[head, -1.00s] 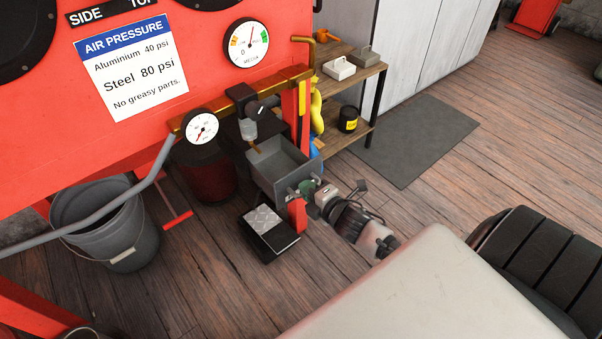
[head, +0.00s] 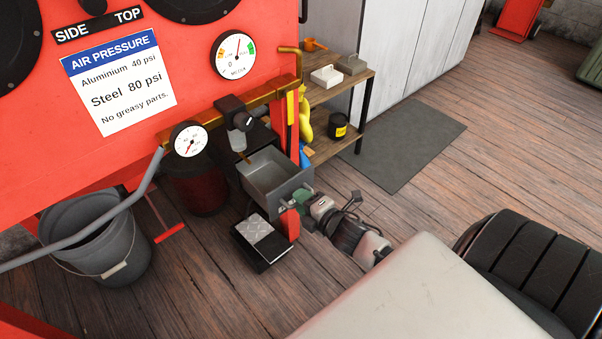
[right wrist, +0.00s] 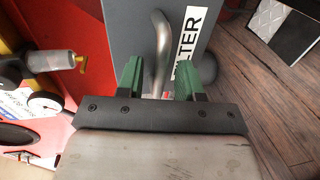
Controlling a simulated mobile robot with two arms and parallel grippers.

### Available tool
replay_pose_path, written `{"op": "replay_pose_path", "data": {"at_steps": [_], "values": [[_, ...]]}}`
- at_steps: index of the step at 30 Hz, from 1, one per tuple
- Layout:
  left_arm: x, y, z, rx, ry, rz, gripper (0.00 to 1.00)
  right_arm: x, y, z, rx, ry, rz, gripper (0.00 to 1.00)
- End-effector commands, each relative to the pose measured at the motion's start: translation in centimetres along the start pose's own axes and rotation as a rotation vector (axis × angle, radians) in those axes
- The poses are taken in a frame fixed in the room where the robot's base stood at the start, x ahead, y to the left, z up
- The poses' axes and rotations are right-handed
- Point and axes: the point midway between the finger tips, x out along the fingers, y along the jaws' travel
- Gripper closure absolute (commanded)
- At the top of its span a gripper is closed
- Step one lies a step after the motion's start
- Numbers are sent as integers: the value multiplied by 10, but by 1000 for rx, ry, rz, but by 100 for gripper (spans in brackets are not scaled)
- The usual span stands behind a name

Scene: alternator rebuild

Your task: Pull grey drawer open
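The grey drawer (head: 262,192) is an open-topped box low on the red cabinet, standing out from it with its inside visible. In the right wrist view its grey front (right wrist: 126,22) carries a white label, partly hidden, ending in "LTER". A curved metal handle (right wrist: 161,45) stands on that front. My right gripper (head: 299,196) is at the drawer front in the head view. In the right wrist view its green fingers (right wrist: 160,80) stand on either side of the handle, with gaps visible. My left gripper is not in view.
A black pedal with a metal tread (head: 262,240) sits on the floor below the drawer. A grey bucket (head: 95,240) stands left. A wooden shelf (head: 335,90) stands behind, beside a dark mat (head: 410,145). The floor around the mat is clear.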

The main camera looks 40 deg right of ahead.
Motion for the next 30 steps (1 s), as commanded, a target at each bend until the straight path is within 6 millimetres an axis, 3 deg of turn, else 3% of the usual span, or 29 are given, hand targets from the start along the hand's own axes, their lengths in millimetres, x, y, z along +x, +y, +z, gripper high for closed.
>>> {"op": "replay_pose_path", "data": {"at_steps": [6,15,30], "values": [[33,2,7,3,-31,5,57,-42,0,-1,2,0,-5,64],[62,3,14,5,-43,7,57,-90,0,0,2,-1,-4,64],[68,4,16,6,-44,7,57,-100,-1,0,0,0,-2,64]]}}
